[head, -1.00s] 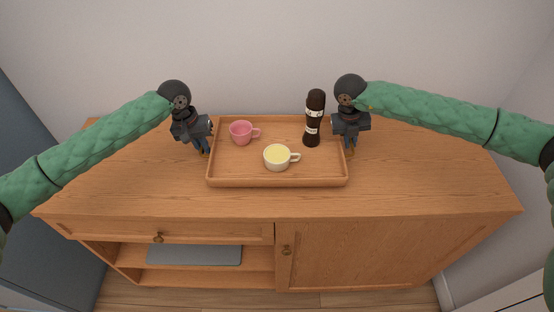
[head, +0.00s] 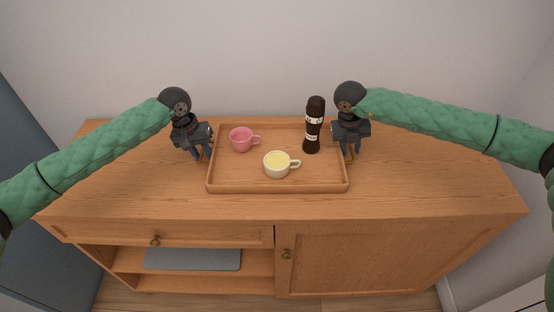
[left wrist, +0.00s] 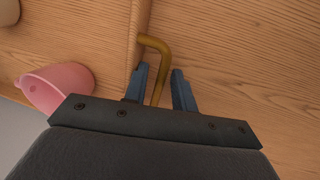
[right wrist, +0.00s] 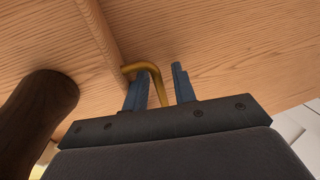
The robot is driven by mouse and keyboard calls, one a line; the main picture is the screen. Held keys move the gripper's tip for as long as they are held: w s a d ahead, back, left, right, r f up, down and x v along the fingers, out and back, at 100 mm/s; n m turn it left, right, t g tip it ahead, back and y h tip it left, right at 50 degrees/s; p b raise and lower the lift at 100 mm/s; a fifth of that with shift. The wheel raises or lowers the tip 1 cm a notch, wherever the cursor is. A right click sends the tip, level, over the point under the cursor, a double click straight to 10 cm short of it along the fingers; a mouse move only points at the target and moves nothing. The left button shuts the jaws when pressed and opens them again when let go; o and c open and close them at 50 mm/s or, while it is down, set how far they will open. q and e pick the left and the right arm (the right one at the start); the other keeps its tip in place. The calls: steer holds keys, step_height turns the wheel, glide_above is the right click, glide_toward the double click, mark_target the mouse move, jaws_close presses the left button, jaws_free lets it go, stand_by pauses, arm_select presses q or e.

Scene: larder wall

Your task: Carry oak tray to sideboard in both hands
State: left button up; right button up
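The oak tray (head: 278,187) lies on the sideboard top (head: 430,185), with no gap visible under it. On it are a pink cup (head: 241,140), a cream cup with yellow contents (head: 277,165) and a dark bottle-like grinder (head: 313,128). My left gripper (head: 203,154) is at the tray's left end; in the left wrist view its fingers (left wrist: 160,88) stand apart on either side of a brass handle (left wrist: 154,43). My right gripper (head: 350,150) is at the right end; in the right wrist view its fingers (right wrist: 160,88) also stand apart around a brass handle (right wrist: 142,67).
The sideboard top is bare to the left and right of the tray. A wall (head: 270,60) rises close behind. Below are a drawer, an open shelf with a grey flat item (head: 193,259), and a cupboard door (head: 368,258).

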arm_select(q)
steer(key=shift+r, duration=0.1)
arm_select(e)
steer(key=shift+a+r, duration=0.1)
steer(key=shift+r, duration=0.05)
arm_select(q)
step_height(320, 180, up, 8)
steer(key=a, duration=0.1)
steer(key=shift+a+f, duration=0.2)
steer(key=shift+a, duration=0.1)
arm_select(e)
step_height(320, 180, up, 12)
steer(key=a, duration=0.2)
steer(key=shift+f, duration=0.25)
steer(key=shift+w+a, duration=0.1)
